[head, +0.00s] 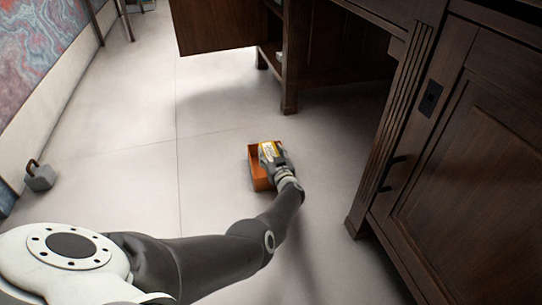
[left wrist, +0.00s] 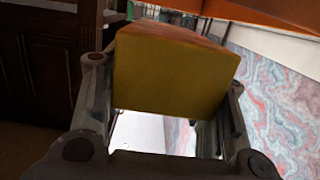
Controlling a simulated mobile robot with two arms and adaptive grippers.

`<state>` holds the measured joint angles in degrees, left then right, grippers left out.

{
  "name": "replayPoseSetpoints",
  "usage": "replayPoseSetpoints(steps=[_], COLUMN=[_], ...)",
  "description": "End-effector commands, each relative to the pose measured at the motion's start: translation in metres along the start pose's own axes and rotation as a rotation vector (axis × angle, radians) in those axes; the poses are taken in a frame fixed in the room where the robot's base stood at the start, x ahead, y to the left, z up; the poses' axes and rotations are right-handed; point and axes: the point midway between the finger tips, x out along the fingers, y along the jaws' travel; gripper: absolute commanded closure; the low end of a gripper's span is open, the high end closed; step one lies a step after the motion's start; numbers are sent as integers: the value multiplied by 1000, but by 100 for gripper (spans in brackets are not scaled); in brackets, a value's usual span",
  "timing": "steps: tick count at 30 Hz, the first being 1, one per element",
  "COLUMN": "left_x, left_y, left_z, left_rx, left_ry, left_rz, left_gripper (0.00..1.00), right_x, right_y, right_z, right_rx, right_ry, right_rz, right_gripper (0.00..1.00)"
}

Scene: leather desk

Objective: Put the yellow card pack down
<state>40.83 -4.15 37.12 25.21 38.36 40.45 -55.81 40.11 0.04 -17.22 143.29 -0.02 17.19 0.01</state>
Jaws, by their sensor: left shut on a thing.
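The yellow card pack (head: 268,148) shows in the head view at the tip of my left arm. In the left wrist view its yellow face (left wrist: 170,75) fills the space between the fingers. My left gripper (head: 274,160) is shut on it. The pack is over or inside an orange-brown open box (head: 257,177) on the floor; I cannot tell whether it touches the box. The orange edge at the top of the left wrist view (left wrist: 265,12) looks like part of this box. My right gripper is not in view.
A dark wooden desk (head: 455,150) stands at the right, with an open door panel (head: 220,22) at the top. A grey weight-like block (head: 40,178) sits on the floor at the left near the patterned wall panel (head: 35,50). The pale floor (head: 130,160) around the box is clear.

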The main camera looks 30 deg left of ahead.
Motion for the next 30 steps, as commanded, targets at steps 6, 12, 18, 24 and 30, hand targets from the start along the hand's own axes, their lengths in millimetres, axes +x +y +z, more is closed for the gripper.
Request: replayPoseSetpoints(steps=[6,12,18,24,30], left_x=[2,2,2,2,2], left_y=[0,0,0,0,0], left_z=[7,11,11,12,9], left_rx=[-1,-1,0,0,0], left_ry=[2,2,0,0,0], left_rz=[-1,-1,0,0,0], left_gripper=[79,79,31,27,27], right_x=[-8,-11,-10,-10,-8], right_y=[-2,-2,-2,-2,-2], right_z=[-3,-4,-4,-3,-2], right_rx=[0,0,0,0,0], right_ry=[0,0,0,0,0], right_rz=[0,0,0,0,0], right_gripper=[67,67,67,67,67])
